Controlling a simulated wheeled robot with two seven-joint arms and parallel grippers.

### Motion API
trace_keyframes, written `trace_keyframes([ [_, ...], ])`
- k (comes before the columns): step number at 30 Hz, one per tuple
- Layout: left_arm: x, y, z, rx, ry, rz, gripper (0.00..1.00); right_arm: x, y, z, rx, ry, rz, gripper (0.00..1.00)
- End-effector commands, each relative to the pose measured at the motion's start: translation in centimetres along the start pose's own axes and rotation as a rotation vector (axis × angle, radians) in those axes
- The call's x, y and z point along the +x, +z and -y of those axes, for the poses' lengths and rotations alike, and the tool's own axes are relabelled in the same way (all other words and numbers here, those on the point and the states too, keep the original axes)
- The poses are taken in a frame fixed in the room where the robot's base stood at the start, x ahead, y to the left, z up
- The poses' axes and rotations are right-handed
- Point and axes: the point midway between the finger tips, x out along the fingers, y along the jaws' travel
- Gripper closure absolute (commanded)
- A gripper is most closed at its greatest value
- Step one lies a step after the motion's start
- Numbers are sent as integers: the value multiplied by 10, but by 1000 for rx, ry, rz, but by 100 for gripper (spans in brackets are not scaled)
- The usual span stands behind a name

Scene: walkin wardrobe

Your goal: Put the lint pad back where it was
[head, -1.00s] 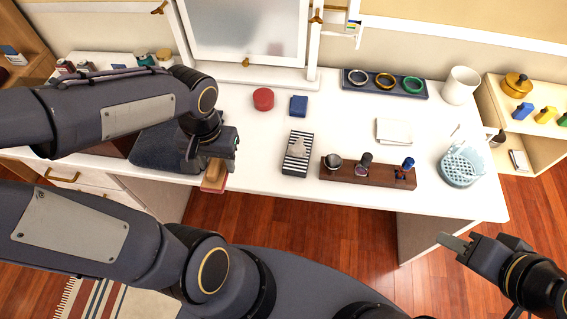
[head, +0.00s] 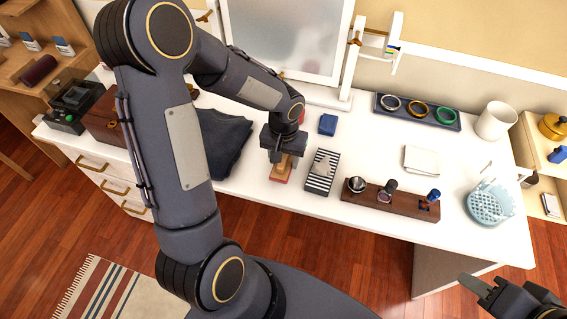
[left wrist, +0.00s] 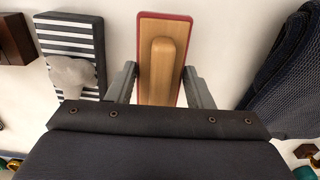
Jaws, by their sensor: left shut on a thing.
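The lint pad (head: 282,172) is a wooden block with a raised wooden grip and a red edge. It also shows in the left wrist view (left wrist: 165,30), upright in the picture between the fingers. My left gripper (head: 280,157) is shut on the lint pad, over the front part of the white table, between the dark folded cloth and the striped box. The left wrist view shows its two fingers (left wrist: 160,85) on either side of the pad's grip end. I cannot tell whether the pad touches the table. My right gripper (head: 475,287) is at the lower right, away from the table; its opening is unclear.
The striped box (head: 321,172) with a grey lump on it stands just right of the pad. The dark folded cloth (head: 226,140) lies left. A wooden watch stand (head: 390,205), a blue box (head: 327,124) and a ring tray (head: 417,111) are further right. A mirror stands behind.

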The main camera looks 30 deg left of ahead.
Motion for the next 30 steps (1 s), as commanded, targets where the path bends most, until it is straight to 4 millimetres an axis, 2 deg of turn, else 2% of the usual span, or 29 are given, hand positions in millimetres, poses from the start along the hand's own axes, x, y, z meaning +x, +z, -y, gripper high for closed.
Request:
trace_keyframes([
  [1, 10, 2, 1, -1, -2, 6, 75, 1, 1, -1, 0, 0, 0, 64],
  [5, 27, 2, 1, 0, -1, 4, 75, 2, 1, -1, 0, 0, 0, 64],
  [17, 33, 1, 0, 0, 0, 1, 75, 7, 3, -3, 0, 0, 0, 64],
  [18, 31, 1, 0, 0, 0, 1, 49, 5, 3, -2, 0, 0, 0, 64],
  [22, 31, 1, 1, -1, 0, 2, 32, 5, 2, -2, 0, 0, 0, 64],
  [30, 30, 1, 0, -1, 0, 2, 31, 4, 2, -2, 0, 0, 0, 64],
])
